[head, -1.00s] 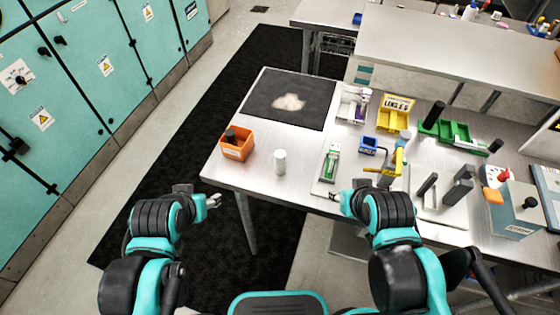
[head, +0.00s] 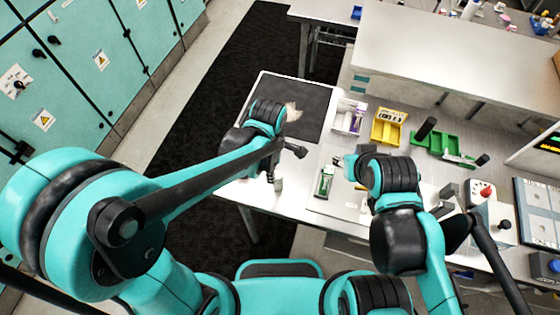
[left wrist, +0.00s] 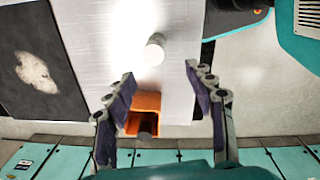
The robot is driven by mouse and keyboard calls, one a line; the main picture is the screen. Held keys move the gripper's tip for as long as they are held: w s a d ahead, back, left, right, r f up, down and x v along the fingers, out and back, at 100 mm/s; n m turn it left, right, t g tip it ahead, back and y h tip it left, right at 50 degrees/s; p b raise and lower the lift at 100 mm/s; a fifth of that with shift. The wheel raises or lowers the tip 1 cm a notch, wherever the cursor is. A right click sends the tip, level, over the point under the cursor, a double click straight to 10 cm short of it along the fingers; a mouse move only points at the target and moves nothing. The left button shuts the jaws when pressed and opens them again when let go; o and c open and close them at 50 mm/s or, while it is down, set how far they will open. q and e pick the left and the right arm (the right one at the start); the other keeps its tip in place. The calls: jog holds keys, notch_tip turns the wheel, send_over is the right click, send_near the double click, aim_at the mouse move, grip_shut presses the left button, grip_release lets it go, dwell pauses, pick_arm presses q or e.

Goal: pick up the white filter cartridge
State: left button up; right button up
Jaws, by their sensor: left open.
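The white filter cartridge (left wrist: 155,47) stands upright on the metal table (left wrist: 102,30) in the left wrist view. In the head view only a small part of the cartridge (head: 278,185) shows below my left gripper. My left gripper (left wrist: 159,72) is open and empty above the table, its two fingers apart. The cartridge lies just beyond the fingertips in the picture, not between the pads. My right gripper (head: 343,163) is over the table's right part; its fingers are too small to tell their opening.
An orange bin (left wrist: 149,101) with a dark item stands close to the cartridge, between my left fingers in the wrist picture. A dark mat (left wrist: 38,60) lies beside it. A green board (head: 325,182), a yellow bin (head: 389,127) and green trays (head: 445,143) stand to the right.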

aim_at(278, 175)
pick_arm(q)
jog(key=shift+w+d+n, duration=0.25)
jog(key=shift+d+n, duration=0.25)
jog(key=shift+d, duration=0.05)
jog(key=shift+d+f, duration=0.15)
jog(key=shift+f, duration=0.15)
jog(key=f, duration=0.2)
jog(key=f+b, duration=0.1)
jog(key=f, duration=0.4)
jog(key=shift+w+f, duration=0.25)
jog(key=shift+f, duration=0.1)
pick_arm(e)
jog(key=shift+w+f, duration=0.15)
jog(key=shift+f, duration=0.15)
pick_arm(q)
grip_shut()
